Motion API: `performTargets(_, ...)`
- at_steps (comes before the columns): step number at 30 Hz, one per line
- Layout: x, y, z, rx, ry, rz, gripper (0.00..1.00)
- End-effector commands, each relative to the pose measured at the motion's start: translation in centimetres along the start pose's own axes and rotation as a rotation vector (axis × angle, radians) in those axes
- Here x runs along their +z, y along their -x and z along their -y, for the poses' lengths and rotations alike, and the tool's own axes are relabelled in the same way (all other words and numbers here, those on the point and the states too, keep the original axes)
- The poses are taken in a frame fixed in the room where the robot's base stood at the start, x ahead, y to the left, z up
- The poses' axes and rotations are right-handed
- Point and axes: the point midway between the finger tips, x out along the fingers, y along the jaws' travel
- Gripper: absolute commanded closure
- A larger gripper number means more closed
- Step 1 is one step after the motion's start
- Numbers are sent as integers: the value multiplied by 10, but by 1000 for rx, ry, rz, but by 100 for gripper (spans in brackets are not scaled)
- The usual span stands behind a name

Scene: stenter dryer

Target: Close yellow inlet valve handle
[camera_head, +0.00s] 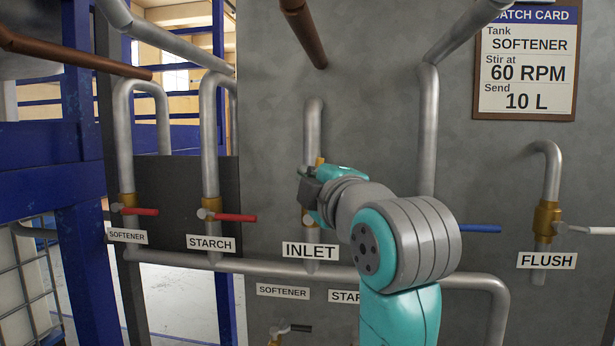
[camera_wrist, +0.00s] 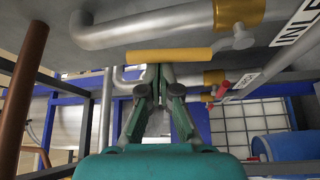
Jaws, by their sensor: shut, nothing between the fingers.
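The yellow inlet valve handle (camera_wrist: 168,56) stands along the inlet pipe (camera_wrist: 150,24) in the wrist view. In the head view only its tip (camera_head: 320,161) shows above my gripper, so it points up. Its brass valve body (camera_wrist: 238,11) is partly visible in the wrist view and mostly hidden behind my gripper in the head view. My gripper (camera_head: 304,187) is shut and empty, in front of the inlet valve and pointing left along the wall. In the wrist view its fingertips (camera_wrist: 152,72) are close beside the handle; I cannot tell whether they touch it.
Red-handled starch (camera_head: 235,217) and softener (camera_head: 140,211) valves stand to the left. A blue handle (camera_head: 480,228) lies right of my arm, with the white flush handle (camera_head: 588,230) further right. A manifold pipe (camera_head: 240,266) runs below. The INLET label (camera_head: 310,251) sits under the valve.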

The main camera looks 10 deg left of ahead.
Motion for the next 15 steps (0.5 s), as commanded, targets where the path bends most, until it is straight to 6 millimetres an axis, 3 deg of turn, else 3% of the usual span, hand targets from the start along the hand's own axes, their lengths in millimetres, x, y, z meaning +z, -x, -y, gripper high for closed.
performTargets(15, 10, 5, 0, 61, -107, 2, 100)
